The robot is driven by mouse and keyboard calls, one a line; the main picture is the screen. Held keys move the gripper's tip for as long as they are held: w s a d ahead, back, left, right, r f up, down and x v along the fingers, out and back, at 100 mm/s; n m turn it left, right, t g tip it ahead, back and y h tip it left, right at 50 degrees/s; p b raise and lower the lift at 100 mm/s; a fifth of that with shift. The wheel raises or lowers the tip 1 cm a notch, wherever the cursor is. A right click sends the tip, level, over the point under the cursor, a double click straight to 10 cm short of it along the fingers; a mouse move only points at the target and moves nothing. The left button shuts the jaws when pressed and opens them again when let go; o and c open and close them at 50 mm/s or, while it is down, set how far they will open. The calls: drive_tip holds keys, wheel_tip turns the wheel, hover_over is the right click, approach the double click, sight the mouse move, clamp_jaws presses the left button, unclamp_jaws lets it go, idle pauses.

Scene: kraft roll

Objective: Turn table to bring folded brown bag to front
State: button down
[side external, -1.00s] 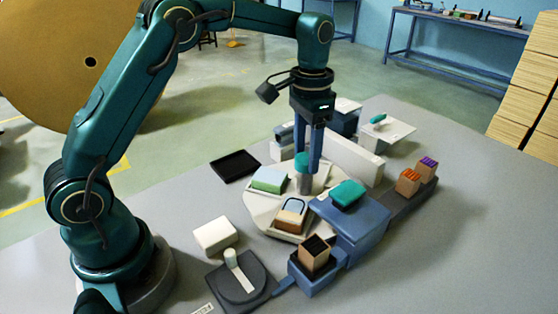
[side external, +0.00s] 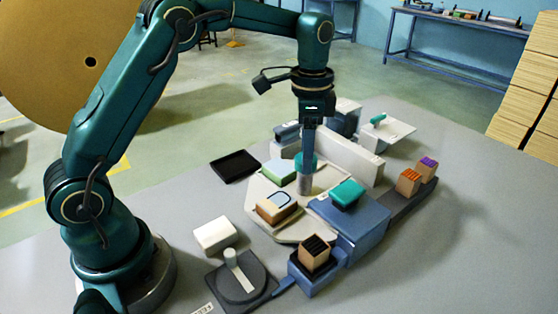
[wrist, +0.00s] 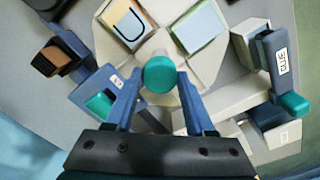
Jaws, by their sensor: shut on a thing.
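The cream turntable (side external: 314,210) stands mid-table with a teal knob (side external: 305,161) on a grey post at its centre. My gripper (side external: 308,152) is shut on the knob; in the wrist view the fingers (wrist: 158,76) lie on both sides of it. A green-topped block (side external: 279,174) lies on the turntable behind the bag. The turntable's right part is partly hidden.
A blue station with a teal-topped part (side external: 347,194) stands close at the right. A brown box with dark contents (side external: 315,252) stands in front. A white block (side external: 214,235) and black tray (side external: 235,166) lie left. A long white wall (side external: 345,160) stands behind.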

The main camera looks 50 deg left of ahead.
drive_tip(key=shift+r+m, duration=0.1)
drive_tip(key=shift+m, duration=0.5)
idle(0.3)
drive_tip(key=shift+c, duration=1.3)
unclamp_jaws()
drive_tip(key=shift+r, duration=2.55)
